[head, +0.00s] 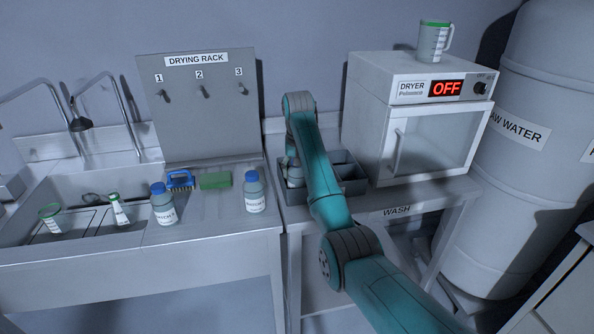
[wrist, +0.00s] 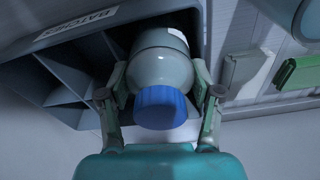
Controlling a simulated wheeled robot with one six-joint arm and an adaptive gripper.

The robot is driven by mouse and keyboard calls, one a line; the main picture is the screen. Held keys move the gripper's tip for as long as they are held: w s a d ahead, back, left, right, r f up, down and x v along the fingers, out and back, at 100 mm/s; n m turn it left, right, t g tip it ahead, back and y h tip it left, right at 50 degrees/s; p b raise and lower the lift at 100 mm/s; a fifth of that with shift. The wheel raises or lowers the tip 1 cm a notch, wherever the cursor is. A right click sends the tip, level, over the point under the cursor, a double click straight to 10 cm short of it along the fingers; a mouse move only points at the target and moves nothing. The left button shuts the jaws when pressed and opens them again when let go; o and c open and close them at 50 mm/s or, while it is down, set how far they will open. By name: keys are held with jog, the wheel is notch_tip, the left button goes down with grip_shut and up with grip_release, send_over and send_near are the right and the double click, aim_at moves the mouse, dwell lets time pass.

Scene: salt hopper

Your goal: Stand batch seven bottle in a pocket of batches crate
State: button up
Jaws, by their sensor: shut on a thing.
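A pale grey bottle with a blue cap (wrist: 160,106) is in my gripper (wrist: 160,82), between its two fingers; its label edge shows, but no text is readable. The batches crate (wrist: 75,68) is grey, with divider walls and a BATCHES label. The bottle's lower end reaches into a dark pocket at the crate's side; I cannot tell whether it touches the floor. In the head view the crate (head: 352,187) stands on the table, left of the dryer. There my arm hides much of the crate and gripper, and the held bottle (head: 295,174) shows partly at its left.
Two other blue-capped bottles (head: 163,205) (head: 255,192) stand on the sink counter, with a green sponge (head: 215,180) and a blue brush (head: 180,180) nearby. The dryer (head: 415,120) stands close right of the crate, and the drying rack (head: 198,105) is behind the counter.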

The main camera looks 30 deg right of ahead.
jog(key=o, duration=1.4)
